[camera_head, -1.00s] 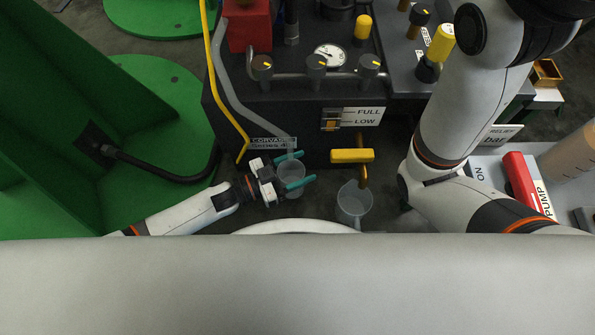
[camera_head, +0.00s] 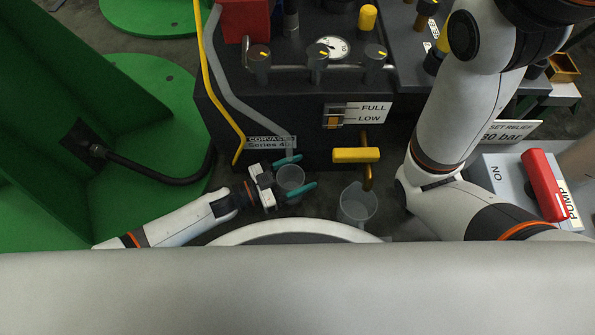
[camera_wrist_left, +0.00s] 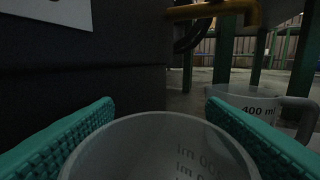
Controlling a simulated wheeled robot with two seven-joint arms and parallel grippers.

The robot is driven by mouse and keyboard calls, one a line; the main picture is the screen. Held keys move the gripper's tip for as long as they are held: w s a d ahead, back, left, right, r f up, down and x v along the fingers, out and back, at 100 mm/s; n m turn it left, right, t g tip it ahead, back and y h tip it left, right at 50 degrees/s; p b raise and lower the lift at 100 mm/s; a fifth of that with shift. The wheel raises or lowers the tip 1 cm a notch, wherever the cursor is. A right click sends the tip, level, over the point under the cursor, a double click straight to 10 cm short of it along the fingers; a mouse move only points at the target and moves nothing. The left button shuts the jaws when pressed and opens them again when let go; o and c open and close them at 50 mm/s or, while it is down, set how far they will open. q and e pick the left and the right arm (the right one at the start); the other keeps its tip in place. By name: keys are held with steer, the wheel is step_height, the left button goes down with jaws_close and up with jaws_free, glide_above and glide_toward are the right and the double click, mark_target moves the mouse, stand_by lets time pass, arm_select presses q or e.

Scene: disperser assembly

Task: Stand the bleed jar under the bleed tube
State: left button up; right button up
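A clear jar (camera_head: 290,181) stands near the floor in front of the dark machine, close below the lower end of a grey tube (camera_head: 257,115). My left gripper (camera_head: 306,172) has its two teal fingers on either side of this jar. In the left wrist view the jar's wide rim (camera_wrist_left: 165,125) fills the space between the fingers (camera_wrist_left: 160,115); whether they press on it is unclear. A second clear jar (camera_head: 357,205), with a handle, stands to the right below a yellow-handled tap (camera_head: 356,155); its 400 ml mark (camera_wrist_left: 258,110) shows in the wrist view. My right gripper is out of view.
The dark machine front (camera_head: 309,155) stands just behind the jars. A yellow tube (camera_head: 214,80) hangs left of the grey one. Green structures (camera_head: 60,130) and a black hose (camera_head: 160,178) lie left. A red-switched pump box (camera_head: 510,185) stands right, beyond my right arm.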

arm_select(q)
steer(key=shift+r, duration=0.3)
steer(key=p+v, duration=0.5)
steer(key=v, duration=0.7)
